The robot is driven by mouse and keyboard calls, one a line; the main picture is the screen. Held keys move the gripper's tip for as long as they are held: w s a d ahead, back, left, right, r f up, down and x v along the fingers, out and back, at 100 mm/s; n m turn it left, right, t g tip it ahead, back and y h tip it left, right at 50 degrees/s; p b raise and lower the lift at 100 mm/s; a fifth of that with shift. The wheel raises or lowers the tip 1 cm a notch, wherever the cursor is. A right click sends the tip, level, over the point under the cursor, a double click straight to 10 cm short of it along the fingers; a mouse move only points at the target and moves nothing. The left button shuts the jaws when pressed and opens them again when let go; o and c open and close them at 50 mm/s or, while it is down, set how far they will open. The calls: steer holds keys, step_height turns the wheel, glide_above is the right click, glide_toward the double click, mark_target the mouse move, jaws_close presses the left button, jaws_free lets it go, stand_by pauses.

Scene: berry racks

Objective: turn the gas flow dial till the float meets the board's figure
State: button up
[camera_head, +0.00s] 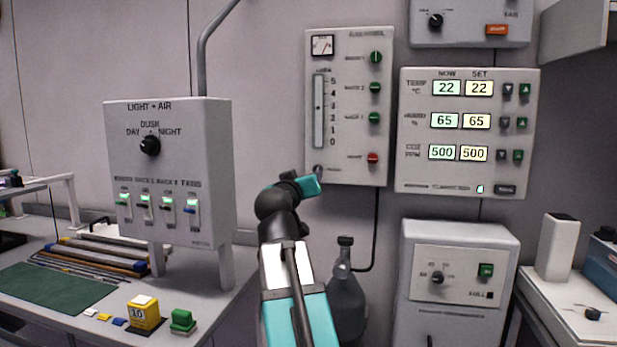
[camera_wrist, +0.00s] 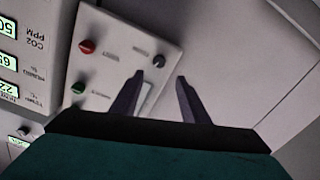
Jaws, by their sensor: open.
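The gas panel (camera_head: 346,160) hangs on the wall with a clear vertical flow tube (camera_head: 318,128) beside a scale from 0 to 5. A small dark mark, perhaps the float, shows near 3; it is too small to be sure. The dark dial (camera_wrist: 159,61) sits near the panel's corner in the wrist view. Contact is not visible.
A red knob (camera_head: 373,158) and several green knobs line the panel's right side. A readout board (camera_head: 410,186) to the right shows 22, 65 and 500. A light box (camera_head: 213,160) stands left. A hose runs down to a grey bottle (camera_head: 347,300) below.

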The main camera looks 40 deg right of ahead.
steer(key=shift+v, duration=1.45)
